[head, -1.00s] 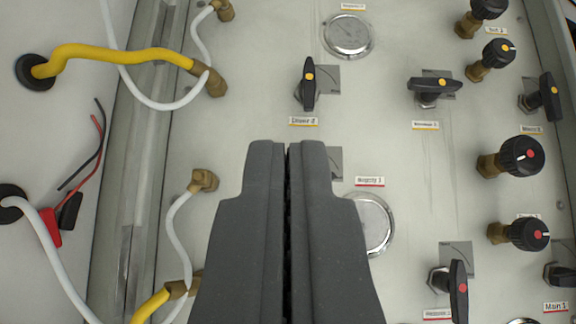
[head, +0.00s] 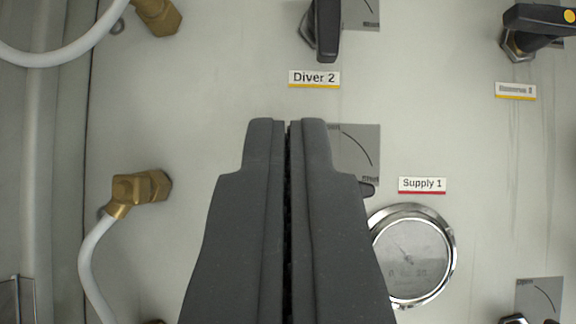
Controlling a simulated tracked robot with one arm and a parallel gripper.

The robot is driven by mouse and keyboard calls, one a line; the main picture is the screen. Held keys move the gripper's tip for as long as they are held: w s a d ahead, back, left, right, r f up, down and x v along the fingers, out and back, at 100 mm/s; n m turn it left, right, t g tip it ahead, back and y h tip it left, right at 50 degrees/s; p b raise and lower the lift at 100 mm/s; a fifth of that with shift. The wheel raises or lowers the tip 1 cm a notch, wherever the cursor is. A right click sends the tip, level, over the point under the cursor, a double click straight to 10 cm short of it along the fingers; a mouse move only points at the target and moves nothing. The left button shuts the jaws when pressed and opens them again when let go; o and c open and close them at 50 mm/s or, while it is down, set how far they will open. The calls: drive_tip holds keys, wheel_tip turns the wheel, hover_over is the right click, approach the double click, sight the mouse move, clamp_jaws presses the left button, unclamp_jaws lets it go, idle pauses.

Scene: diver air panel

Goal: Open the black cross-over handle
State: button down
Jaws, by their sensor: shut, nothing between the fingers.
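My gripper (head: 288,124) is shut and empty, pointing at the panel in the lower middle of the head view. No label in view reads cross-over. Behind my gripper, to its right, a grey position plate (head: 358,150) with a curved line shows. A short dark handle end (head: 367,188) sticks out at the plate's lower edge. The rest of that handle is hidden behind my gripper, so I cannot tell its name or angle. Above, a black handle (head: 326,28) hangs roughly upright over the Diver 2 label (head: 314,79), cut by the top edge.
A round gauge (head: 415,254) sits right of my gripper under the Supply 1 label (head: 422,184). A black handle (head: 540,20) with a yellow dot is at top right. A brass elbow (head: 138,190) with a white hose is at left. Bare panel lies between.

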drive_tip(key=p+x, duration=0.1)
drive_tip(key=x, duration=0.4)
drive_tip(key=shift+w+f, duration=0.15)
drive_tip(key=shift+f, duration=0.05)
drive_tip(key=shift+p+x, duration=0.4)
drive_tip(key=shift+x, duration=0.4)
drive_tip(key=shift+s+r, duration=0.1)
drive_tip(key=shift+s, duration=0.6)
drive_tip(key=shift+s+f+p, duration=0.2)
drive_tip(key=shift+s+p, duration=0.45)
drive_tip(key=shift+s, duration=0.75)
drive_tip(key=shift+a, duration=0.25)
drive_tip(key=shift+d, duration=0.3)
drive_tip(key=shift+b, duration=0.7)
